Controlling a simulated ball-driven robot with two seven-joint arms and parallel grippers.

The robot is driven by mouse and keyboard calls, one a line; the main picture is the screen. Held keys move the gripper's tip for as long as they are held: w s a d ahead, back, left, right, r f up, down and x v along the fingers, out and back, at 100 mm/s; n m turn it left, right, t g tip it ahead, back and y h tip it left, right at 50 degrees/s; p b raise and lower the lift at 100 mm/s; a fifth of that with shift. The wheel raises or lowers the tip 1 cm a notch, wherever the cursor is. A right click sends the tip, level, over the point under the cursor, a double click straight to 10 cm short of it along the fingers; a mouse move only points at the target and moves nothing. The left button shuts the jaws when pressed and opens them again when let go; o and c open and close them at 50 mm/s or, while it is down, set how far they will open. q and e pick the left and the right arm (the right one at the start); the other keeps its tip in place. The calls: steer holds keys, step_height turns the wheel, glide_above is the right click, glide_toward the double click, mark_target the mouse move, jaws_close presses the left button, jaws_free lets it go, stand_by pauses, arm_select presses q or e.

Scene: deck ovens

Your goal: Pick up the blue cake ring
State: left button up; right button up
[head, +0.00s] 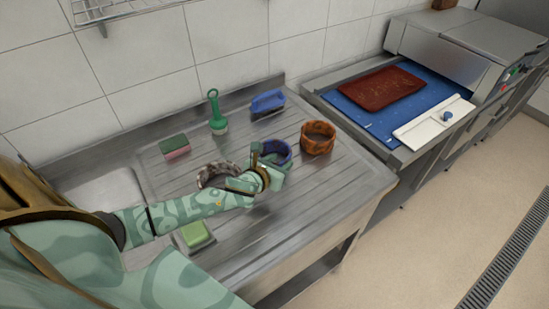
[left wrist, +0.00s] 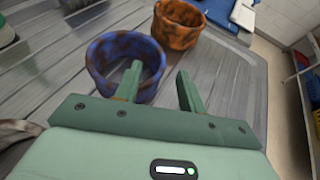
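The blue cake ring (head: 275,148), mottled with brown, stands on the grooved steel drainboard (head: 300,195). It also shows in the left wrist view (left wrist: 103,68), upright and open at the top. My left gripper (head: 262,165) is at its near side and hides part of it in the head view. In the left wrist view the gripper (left wrist: 159,70) is open with nothing held. One finger overlaps the ring's opening and the other is just right of the ring, with the right-hand wall between them. I cannot tell how deep the fingers reach. My right gripper is not in view.
An orange-brown ring (head: 318,142) stands right of the blue one, and a grey-brown ring (head: 212,173) left of it. A green brush (head: 217,122), a sponge (head: 174,146), a blue item (head: 267,103) and a green block (head: 195,235) lie around. A red tray (head: 380,88) lies further right.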

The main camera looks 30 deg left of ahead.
mark_target(288, 157)
arm_select(q)
steer(key=shift+w+f, duration=0.1)
steer(key=shift+w, duration=0.2)
steer(key=b+x, duration=0.1)
steer(key=x, duration=0.4)
steer(key=shift+s, duration=0.1)
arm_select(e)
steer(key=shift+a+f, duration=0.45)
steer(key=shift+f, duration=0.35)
arm_select(q)
jaws_close()
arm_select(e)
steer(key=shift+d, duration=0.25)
